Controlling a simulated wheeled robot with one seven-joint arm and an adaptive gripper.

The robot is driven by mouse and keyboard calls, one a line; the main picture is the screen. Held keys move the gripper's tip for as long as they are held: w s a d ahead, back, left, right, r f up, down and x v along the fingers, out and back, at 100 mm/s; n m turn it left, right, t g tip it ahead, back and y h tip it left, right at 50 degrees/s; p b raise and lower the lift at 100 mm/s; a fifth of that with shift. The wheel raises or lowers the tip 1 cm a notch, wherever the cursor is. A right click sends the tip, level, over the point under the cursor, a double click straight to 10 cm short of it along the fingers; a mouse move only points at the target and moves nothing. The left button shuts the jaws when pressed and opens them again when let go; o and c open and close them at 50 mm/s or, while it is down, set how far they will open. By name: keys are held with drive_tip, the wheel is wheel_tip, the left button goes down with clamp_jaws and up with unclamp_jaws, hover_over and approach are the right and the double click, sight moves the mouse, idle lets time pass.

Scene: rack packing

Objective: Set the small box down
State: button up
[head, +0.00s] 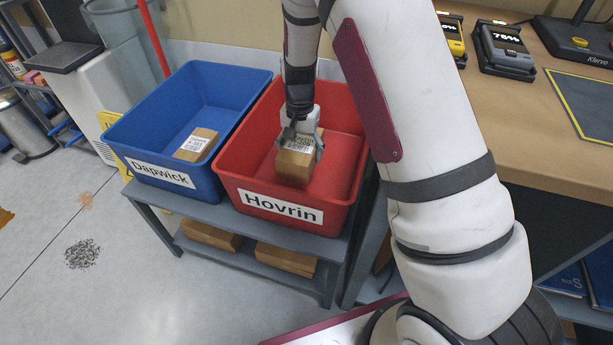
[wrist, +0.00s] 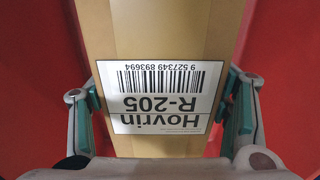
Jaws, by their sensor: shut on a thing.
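The small box (head: 293,169) is brown cardboard with a white label. In the wrist view the box (wrist: 173,38) fills the middle, and its label reads Hovrin R-205 with a barcode. My gripper (head: 302,143) is shut on the box, with a green-padded finger on each side of it in the wrist view (wrist: 168,110). The box is inside the outline of the red bin (head: 230,173), whose front label reads Hovrin. I cannot tell whether the underside of the box touches the bin floor.
A blue bin (head: 143,151) labelled Dapwick stands left of the red bin and holds another labelled box (head: 197,144). Both bins stand on a grey rack (head: 268,224) with brown boxes (head: 286,260) on its lower shelf. A brown-topped table (head: 545,110) is at the right.

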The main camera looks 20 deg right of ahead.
wheel_tip(320, 180, down, 10)
drive_tip(key=b, duration=0.3)
drive_tip(key=shift+b, duration=0.35)
drive_tip(key=shift+f, duration=0.15)
drive_tip(key=o, duration=1.3)
drive_tip(key=shift+o, duration=0.2)
wheel_tip(320, 180, up, 12)
drive_tip(key=p, duration=0.4)
drive_tip(key=shift+r, duration=0.2)
